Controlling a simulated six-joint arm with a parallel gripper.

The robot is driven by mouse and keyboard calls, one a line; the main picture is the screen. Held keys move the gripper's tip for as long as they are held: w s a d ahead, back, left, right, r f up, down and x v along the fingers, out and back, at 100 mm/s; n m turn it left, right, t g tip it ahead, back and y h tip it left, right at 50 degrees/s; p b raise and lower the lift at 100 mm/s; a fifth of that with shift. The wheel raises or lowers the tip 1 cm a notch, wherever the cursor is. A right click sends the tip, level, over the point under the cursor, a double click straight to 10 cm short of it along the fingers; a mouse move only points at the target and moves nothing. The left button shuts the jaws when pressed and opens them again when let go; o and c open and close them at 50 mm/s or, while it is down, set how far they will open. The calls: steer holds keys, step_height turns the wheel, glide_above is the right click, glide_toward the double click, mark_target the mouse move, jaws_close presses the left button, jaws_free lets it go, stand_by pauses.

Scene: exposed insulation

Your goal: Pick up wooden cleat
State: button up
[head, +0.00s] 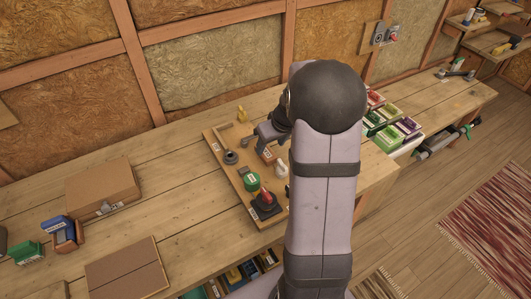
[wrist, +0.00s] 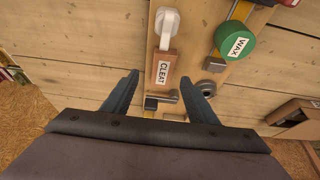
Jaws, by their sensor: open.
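The wooden cleat (wrist: 161,68) is a small reddish-brown block with a white "CLEAT" label, lying on a wooden board. In the wrist view it is just beyond and between the fingertips of my gripper (wrist: 169,84). The fingers are apart with nothing held. In the head view the cleat (head: 267,156) shows small beside my gripper (head: 266,138), partly hidden by the arm. A white object (wrist: 167,25) lies at the cleat's far end in the wrist view; I cannot tell whether they touch.
The board (head: 218,147) also carries a green "WAX" tin (head: 251,182), a red-and-black item (head: 266,203) and a metal piece (head: 230,156). Colored boxes (head: 388,133) stand right of my arm.

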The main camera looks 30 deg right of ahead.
mark_target(266, 151)
steer(key=x, duration=0.1)
steer(key=p+x, duration=0.1)
steer(key=x, duration=0.1)
steer(key=shift+w+a+f, duration=0.15)
steer(key=shift+a+f, duration=0.05)
steer(key=shift+a, duration=0.05)
steer(key=shift+w+f+p, duration=0.3)
steer(key=shift+f, duration=0.35)
steer(key=c, duration=1.1)
